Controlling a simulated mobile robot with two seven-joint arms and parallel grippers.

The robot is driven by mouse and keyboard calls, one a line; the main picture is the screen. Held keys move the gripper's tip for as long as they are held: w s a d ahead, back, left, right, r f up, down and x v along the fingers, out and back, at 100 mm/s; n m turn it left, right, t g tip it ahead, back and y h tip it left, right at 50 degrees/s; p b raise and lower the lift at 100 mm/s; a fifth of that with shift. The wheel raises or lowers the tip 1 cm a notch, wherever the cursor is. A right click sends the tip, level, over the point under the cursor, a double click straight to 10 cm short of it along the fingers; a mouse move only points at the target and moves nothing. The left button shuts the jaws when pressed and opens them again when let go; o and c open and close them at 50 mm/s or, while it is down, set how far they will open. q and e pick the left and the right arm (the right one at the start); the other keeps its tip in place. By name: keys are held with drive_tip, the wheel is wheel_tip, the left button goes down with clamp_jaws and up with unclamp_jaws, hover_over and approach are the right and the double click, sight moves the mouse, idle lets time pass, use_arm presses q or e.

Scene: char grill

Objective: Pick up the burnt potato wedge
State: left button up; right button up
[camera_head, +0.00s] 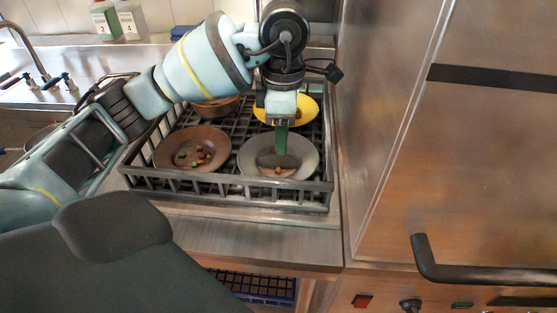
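My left gripper (281,148) reaches down over the grey plate (310,161) at the front right of the dish rack. Its fingers point down and look close together, but I cannot tell whether they are open or shut. A dark, elongated piece (279,161), possibly the burnt potato wedge, shows on the plate right at the fingertips. It is too small to tell whether the fingers hold it or only touch it. Small orange and pink scraps lie on the plate just in front of it. My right gripper is not in view.
The black dish rack (233,189) also holds a brown plate (168,152) with small scraps, a yellow plate (309,107) and a brown bowl (214,112). A steel cabinet wall (377,120) rises close to the rack's right side. A tap (24,50) stands at far left.

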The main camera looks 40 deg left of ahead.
sight(278, 159)
use_arm(q)
drive_tip(key=shift+d+f, duration=0.2)
drive_tip(key=shift+f, duration=2.35)
drive_tip(key=c, duration=0.7)
